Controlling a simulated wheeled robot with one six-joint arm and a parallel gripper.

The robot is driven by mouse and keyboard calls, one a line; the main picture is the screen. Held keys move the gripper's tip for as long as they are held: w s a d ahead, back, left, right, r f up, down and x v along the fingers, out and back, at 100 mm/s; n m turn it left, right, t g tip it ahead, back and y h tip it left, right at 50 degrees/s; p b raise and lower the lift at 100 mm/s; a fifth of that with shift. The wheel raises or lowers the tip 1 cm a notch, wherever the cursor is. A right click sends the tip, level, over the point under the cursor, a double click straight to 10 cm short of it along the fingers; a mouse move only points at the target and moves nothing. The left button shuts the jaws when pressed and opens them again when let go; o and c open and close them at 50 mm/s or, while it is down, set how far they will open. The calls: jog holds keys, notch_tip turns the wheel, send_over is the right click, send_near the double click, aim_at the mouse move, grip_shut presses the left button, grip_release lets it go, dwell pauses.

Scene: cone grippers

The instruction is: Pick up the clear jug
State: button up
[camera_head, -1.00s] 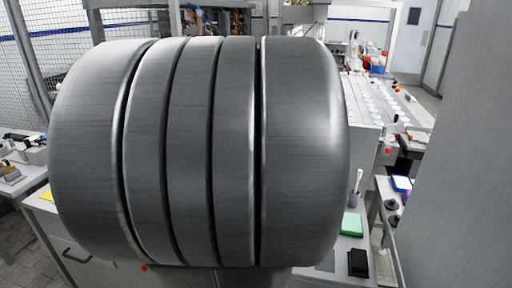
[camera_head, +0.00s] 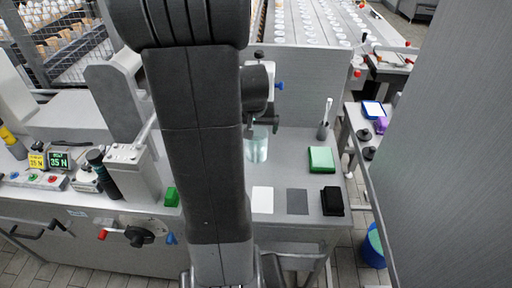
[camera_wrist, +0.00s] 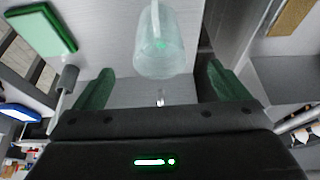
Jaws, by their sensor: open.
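The clear jug (camera_head: 257,148) stands on the grey worktop, just right of my arm in the head view. It is pale, see-through and slightly green. In the wrist view the jug (camera_wrist: 165,48) is at the top middle, beyond and roughly between my fingertips. My gripper (camera_wrist: 160,80) is open, with one green-padded finger on the left and one on the right. The space between the fingers holds nothing. In the head view my gripper (camera_head: 262,124) is small and dark, close by the jug's top. I cannot tell whether it touches the jug.
A green box (camera_head: 321,158) lies right of the jug, and a dark holder (camera_head: 323,130) with a white tool stands behind it. A white square (camera_head: 262,200), a grey square (camera_head: 297,201) and a black block (camera_head: 332,201) lie nearer. A grey panel (camera_head: 310,80) rises behind.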

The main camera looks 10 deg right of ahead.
aim_at(256, 133)
jog(key=shift+w+p+x, duration=0.15)
jog(key=shift+w+x, duration=0.05)
jog(key=shift+x, duration=1.45)
jog(key=shift+w+p+x, duration=0.15)
jog(key=shift+w+x, duration=0.05)
jog(key=shift+x, duration=1.45)
jog(key=shift+d+r, duration=0.15)
jog(key=c, duration=1.7)
jog(key=shift+c, duration=0.2)
jog(key=shift+r, duration=0.15)
jog(key=s+a+r+b, duration=0.1)
jog(key=s+a, duration=0.1)
jog(key=s, duration=0.6)
jog(key=s+a+r+b, duration=0.1)
jog(key=s+a+r, duration=0.1)
jog(key=s, duration=0.7)
jog(key=shift+a+r+b, duration=0.15)
jog(key=shift+a+b, duration=0.2)
jog(key=shift+a, duration=0.05)
jog(key=shift+s, duration=0.15)
